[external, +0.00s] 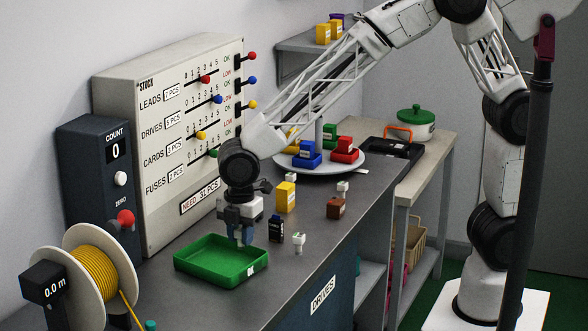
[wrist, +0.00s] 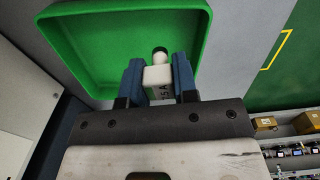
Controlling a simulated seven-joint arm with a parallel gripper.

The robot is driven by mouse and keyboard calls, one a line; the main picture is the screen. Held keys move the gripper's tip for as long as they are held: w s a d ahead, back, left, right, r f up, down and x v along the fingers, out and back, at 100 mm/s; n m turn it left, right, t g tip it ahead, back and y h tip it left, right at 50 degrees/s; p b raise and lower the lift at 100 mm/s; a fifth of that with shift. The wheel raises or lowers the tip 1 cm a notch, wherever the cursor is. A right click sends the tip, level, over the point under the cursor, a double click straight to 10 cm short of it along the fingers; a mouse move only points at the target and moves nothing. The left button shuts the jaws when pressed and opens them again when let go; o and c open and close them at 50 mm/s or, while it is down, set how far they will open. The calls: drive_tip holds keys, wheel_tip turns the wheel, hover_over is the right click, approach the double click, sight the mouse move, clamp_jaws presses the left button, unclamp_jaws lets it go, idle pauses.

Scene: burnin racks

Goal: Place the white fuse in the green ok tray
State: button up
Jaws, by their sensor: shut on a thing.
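My gripper (external: 243,236) points down by the right side of the green tray (external: 203,276), with its fingertips at about the height of the tray's rim or a little above. In the wrist view my gripper (wrist: 158,78) is shut on a white fuse (wrist: 158,82), a small block with a round white knob, held between the two blue fingers. The green tray (wrist: 75,45) lies behind the fuse there, and its visible floor is empty. I cannot tell whether the fuse touches the tray.
A black box (external: 276,229), another white fuse (external: 298,243), a yellow box (external: 286,197) and a brown box (external: 336,208) stand right of the tray. A wire spool (external: 95,280) and a dark counter box (external: 95,180) stand left. A stock board (external: 165,150) rises behind.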

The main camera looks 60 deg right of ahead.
hover_over(220, 265)
drive_tip(key=shift+f, duration=0.25)
drive_tip(key=shift+f, duration=0.1)
idle(0.3)
drive_tip(key=shift+f, duration=1.65)
drive_tip(key=shift+f, duration=0.15)
drive_tip(key=o, duration=0.9)
